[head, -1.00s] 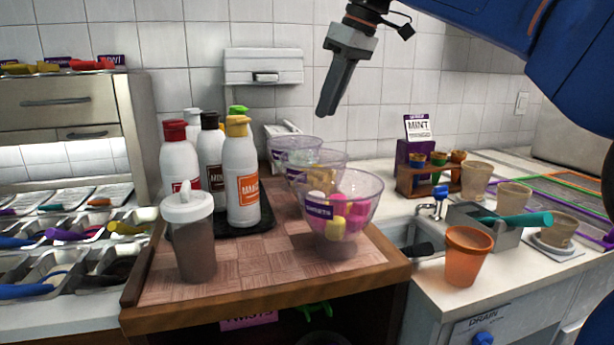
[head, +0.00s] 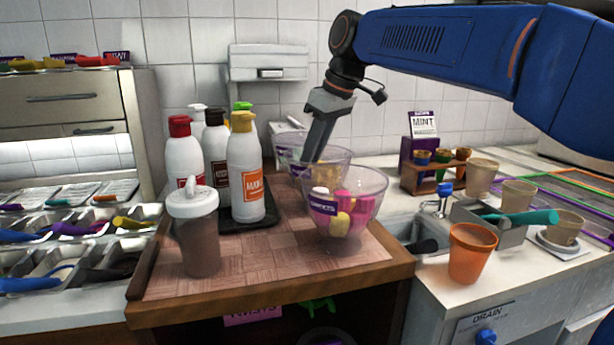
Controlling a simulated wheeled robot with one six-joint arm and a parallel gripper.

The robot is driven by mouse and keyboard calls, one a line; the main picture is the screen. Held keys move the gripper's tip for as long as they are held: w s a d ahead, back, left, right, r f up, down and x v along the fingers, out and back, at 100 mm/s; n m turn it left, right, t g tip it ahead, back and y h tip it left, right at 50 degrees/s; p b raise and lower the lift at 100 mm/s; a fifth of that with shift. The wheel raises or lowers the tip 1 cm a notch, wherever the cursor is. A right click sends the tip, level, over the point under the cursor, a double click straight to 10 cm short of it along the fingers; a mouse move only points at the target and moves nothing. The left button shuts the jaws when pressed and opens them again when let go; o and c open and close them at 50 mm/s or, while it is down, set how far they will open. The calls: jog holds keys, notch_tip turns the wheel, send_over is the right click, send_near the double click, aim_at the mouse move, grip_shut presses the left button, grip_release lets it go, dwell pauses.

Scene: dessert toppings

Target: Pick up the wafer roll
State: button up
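I cannot make out a wafer roll for certain. Three clear bowls stand in a row on the wooden board. The front bowl (head: 368,184) holds pink, yellow and white pieces. The middle bowl (head: 341,157) has yellowish contents, partly hidden by the front bowl and my gripper. The back bowl (head: 283,134) is mostly hidden, and its contents are unclear. My gripper (head: 309,160) points down at the middle bowl, its tips at about rim height in the picture, behind the front bowl. The fingers overlap from this side, so their opening does not show.
Several squeeze bottles (head: 246,180) and a lidded shaker (head: 196,235) stand left of the bowls. An orange cup (head: 470,252), a small sink (head: 415,230) and a cone rack (head: 428,178) are on the right. Topping trays (head: 112,250) fill the far left.

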jog(key=shift+x, duration=1.75)
jog(key=c, duration=0.5)
